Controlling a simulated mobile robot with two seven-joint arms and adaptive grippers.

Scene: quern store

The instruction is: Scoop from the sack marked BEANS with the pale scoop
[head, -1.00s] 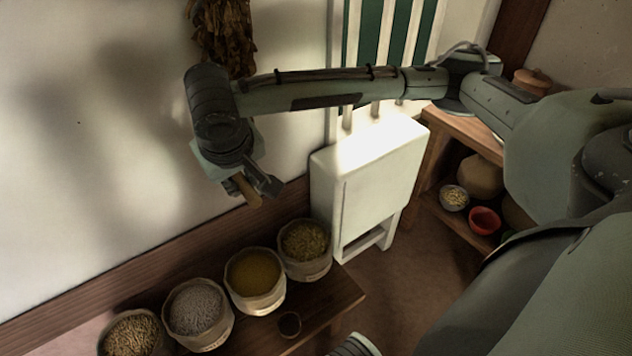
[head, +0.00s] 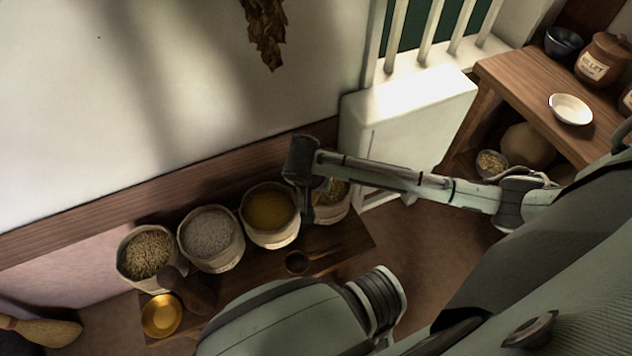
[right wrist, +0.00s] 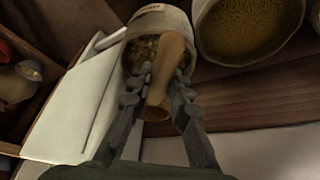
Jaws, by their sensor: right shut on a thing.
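My right gripper (head: 307,215) is low over the rightmost sack (head: 335,208) of the row, partly covering it. In the right wrist view the gripper (right wrist: 166,88) is shut on a tan wooden handle (right wrist: 170,58), the pale scoop's as far as I can tell. Its far end lies over or in that sack's yellow-brown contents; I cannot tell how deep, and no bowl shows clearly. The other sacks hold yellow grain (head: 268,210), grey-white contents (head: 210,232) and brown grain (head: 150,250). No sack label is legible. My left gripper is not in view.
A dark scoop (head: 300,261) lies on the low bench (head: 345,247) in front of the sacks. A brass pan (head: 162,314) is at its left end. A white cabinet (head: 400,130) stands close right of the sacks. A shelf (head: 520,85) holds a white bowl (head: 571,109).

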